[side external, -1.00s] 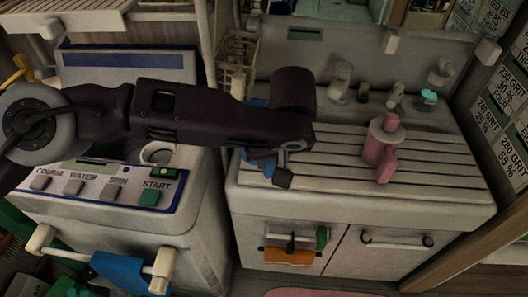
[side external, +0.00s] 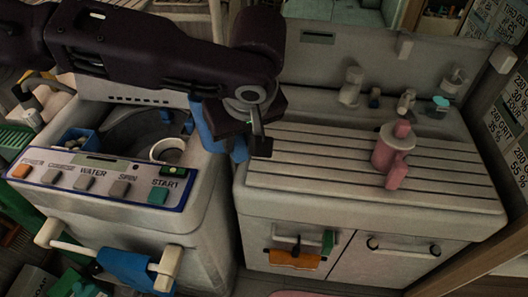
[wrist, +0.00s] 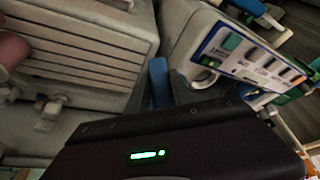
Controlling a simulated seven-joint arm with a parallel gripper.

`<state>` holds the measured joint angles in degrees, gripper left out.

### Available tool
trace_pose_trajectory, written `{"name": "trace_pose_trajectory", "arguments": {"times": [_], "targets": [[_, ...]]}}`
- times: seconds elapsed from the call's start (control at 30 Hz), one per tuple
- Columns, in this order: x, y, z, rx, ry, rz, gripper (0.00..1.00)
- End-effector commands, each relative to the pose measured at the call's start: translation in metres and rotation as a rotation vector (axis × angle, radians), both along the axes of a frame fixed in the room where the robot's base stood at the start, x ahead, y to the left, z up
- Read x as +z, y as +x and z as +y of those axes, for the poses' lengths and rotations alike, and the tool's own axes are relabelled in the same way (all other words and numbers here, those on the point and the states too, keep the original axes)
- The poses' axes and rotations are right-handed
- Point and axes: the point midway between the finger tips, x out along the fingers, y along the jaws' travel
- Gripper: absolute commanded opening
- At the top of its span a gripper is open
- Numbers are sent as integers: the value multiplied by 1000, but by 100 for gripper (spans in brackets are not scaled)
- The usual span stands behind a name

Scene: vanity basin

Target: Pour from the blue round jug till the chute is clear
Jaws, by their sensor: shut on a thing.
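My gripper (side external: 252,132) is shut on the blue jug (side external: 238,150) and holds it in the air between the washing machine and the basin. Most of the jug is hidden behind the gripper and wrist, so its shape, tilt and contents cannot be told. A blue strip of it also shows in the wrist view (wrist: 160,84). A white ring-shaped opening (side external: 168,150) lies left of the gripper, at the right of the washing machine's open top. It may be the chute; whether anything blocks it is not visible.
The washing machine (side external: 190,205) stands left, with a blue container (side external: 77,143) in its open top. A pink jug (side external: 392,155) stands on the slatted basin board (side external: 320,170). Bottles and taps line the basin's back. The board's left part is clear.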

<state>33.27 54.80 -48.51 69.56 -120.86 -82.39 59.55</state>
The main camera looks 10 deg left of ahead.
Motion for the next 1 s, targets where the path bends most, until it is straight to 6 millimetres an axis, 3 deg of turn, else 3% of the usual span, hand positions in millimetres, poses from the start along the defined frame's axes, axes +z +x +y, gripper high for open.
{"name": "trace_pose_trajectory", "arguments": {"times": [0.27,0.4,0.6,0.8,1.0], "targets": [[8,35,97,-105,2,-7,0],[11,52,170,-243,5,-5,0],[7,42,258,-417,5,-3,0],[1,19,311,-523,3,-2,0],[-5,-3,340,-586,2,-2,0]]}}
